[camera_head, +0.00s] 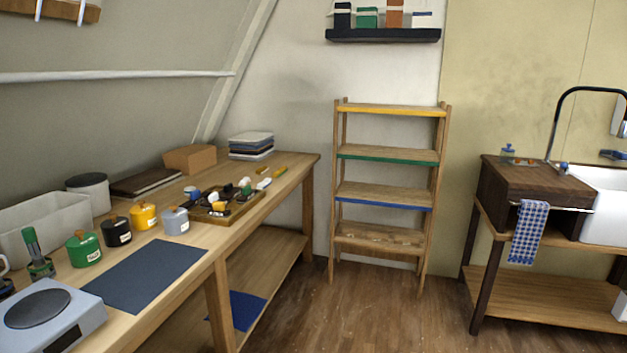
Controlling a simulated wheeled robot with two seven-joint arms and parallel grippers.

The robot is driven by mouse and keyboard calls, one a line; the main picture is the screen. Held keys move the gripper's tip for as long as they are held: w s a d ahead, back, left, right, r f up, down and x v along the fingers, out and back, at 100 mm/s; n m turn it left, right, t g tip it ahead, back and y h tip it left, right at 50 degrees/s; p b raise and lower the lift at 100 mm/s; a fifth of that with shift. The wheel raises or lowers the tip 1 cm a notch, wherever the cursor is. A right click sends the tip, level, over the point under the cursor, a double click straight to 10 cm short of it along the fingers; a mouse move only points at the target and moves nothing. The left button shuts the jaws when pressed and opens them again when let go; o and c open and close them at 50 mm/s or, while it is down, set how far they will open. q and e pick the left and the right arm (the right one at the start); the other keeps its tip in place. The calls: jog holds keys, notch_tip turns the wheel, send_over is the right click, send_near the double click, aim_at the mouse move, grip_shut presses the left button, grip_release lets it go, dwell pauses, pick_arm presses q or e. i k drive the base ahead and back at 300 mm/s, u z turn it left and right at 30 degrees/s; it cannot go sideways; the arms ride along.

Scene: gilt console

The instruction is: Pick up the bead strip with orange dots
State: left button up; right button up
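I cannot make out a bead strip with orange dots in the head view. A wooden tray (241,211) on the long wooden workbench (186,251) holds several small dark, white, green and yellowish items, too small to tell apart. Small yellow pieces (280,170) and a small pale piece (263,184) lie on the bench beyond the tray. Neither of my grippers is in view.
Labelled lidded pots, green (84,249), black (116,232), yellow (144,216) and grey (176,221), stand behind a dark blue mat (141,274). A hot plate (46,317) is at front left. A ladder shelf (386,155) and sink stand beyond open floor (375,315).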

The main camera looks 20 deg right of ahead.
aim_at(246, 180)
jog(key=z, duration=0.1)
jog(key=i, duration=0.9)
jog(key=u, duration=0.05)
